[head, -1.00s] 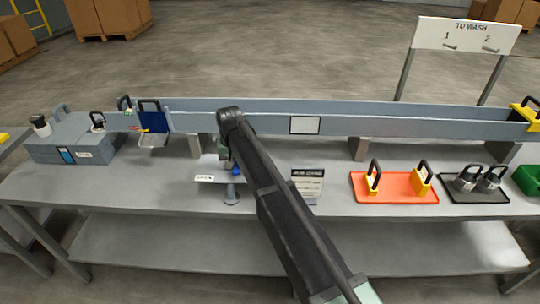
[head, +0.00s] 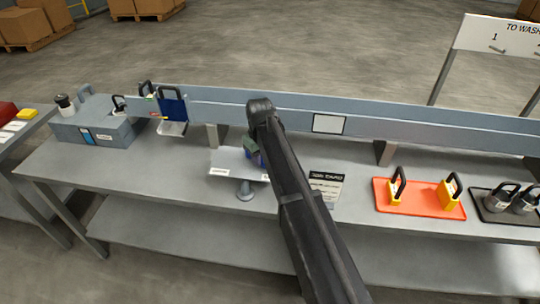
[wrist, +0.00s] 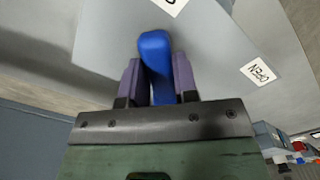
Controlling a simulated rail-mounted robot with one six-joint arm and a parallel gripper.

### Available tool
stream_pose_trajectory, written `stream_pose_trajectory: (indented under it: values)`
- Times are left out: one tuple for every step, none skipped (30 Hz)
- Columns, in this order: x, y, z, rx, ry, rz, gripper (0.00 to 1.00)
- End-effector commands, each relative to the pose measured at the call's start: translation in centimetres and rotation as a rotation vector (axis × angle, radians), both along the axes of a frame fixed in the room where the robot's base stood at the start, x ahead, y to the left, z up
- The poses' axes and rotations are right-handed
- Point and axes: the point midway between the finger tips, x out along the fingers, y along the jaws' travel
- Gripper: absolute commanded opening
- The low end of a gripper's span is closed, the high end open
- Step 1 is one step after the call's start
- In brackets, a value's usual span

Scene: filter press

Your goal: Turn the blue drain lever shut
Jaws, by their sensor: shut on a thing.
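The blue drain lever (wrist: 156,62) stands between the two purple-grey fingers of my gripper (wrist: 157,82) in the wrist view, and the fingers are shut on it. The lever sits over a grey plate (wrist: 110,35) that carries an "OPEN" label (wrist: 257,73) on the right and another white label, cut off by the top edge. In the head view the plate (head: 228,160) stands on a short round post on the bench. There my arm hides most of the lever and my gripper (head: 254,156).
A long grey trough or beam (head: 240,105) runs behind the plate. A black-headed sign (head: 325,187) stands right of my arm. Farther right are an orange tray (head: 420,208) with yellow handled blocks and a dark tray (head: 500,218) with grey weights. A grey box (head: 92,128) is at left.

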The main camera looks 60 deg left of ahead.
Motion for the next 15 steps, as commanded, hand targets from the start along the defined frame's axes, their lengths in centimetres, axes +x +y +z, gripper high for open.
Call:
stream_pose_trajectory:
  values:
    - [0.04,0.08,0.03,0.001,-0.002,0.006,0.00]
    - [0.04,0.09,0.03,0.001,-0.002,0.007,0.00]
    - [0.04,0.09,0.03,0.001,-0.002,0.007,0.00]
    - [0.05,0.09,0.03,0.001,-0.002,0.007,0.00]
    - [0.05,0.09,0.03,0.001,-0.002,0.007,0.00]
    - [0.06,0.09,0.03,0.001,-0.002,0.007,0.00]
    - [0.06,0.09,0.03,0.001,-0.002,0.007,0.00]
    - [0.06,0.09,0.03,0.001,-0.002,0.007,0.00]
    - [0.07,0.10,0.03,0.001,-0.002,0.007,0.00]
    - [0.07,0.10,0.04,0.001,-0.002,0.007,0.29]
    - [0.07,0.10,0.04,0.001,-0.002,0.007,0.34]
    - [0.07,0.10,0.04,0.001,-0.002,0.006,0.40]
    - [0.06,0.09,0.04,0.001,-0.002,0.006,0.45]
    - [0.06,0.09,0.03,0.001,-0.002,0.006,0.49]
    - [0.05,0.08,0.03,0.001,-0.002,0.005,0.53]
